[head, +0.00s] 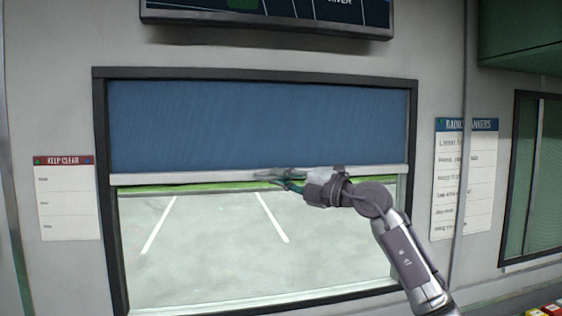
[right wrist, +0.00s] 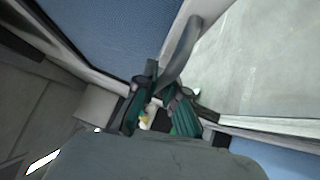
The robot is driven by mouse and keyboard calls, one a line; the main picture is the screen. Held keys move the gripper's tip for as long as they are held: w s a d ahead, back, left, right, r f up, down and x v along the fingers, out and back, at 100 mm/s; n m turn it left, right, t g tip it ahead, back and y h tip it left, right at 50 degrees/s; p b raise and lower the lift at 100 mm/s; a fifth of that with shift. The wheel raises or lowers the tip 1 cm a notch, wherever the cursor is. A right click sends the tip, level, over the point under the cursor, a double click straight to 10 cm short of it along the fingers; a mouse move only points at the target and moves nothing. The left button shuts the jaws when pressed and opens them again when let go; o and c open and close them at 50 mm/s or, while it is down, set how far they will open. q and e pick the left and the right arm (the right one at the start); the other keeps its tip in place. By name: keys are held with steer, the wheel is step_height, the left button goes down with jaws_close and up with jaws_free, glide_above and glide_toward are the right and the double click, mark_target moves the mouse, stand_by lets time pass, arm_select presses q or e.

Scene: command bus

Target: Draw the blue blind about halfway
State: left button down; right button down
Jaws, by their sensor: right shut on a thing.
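The blue blind (head: 258,125) covers the upper part of the window, roughly the top half. Its pale bottom bar (head: 200,178) runs level across the window. My right gripper (head: 276,177) is at this bar, a little right of the middle, and is shut on it. In the right wrist view the blue blind (right wrist: 110,35) is at the upper left, and the green fingers of my right gripper (right wrist: 165,95) are at the bar. The exact contact is partly hidden. My left gripper is in neither view.
The dark window frame (head: 105,240) surrounds the blind, with a parking area seen through the lower glass. A notice (head: 67,200) hangs at the left and another (head: 465,185) at the right, beside a thin pole (head: 466,100). A dark screen (head: 270,14) is above.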

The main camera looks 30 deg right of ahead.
step_height(320, 180, down, 12)
steer(key=b, duration=0.4)
steer(key=shift+r, duration=0.1)
steer(key=c, duration=1.2)
jaws_free()
steer(key=shift+c, duration=0.2)
steer(key=v, duration=1.2)
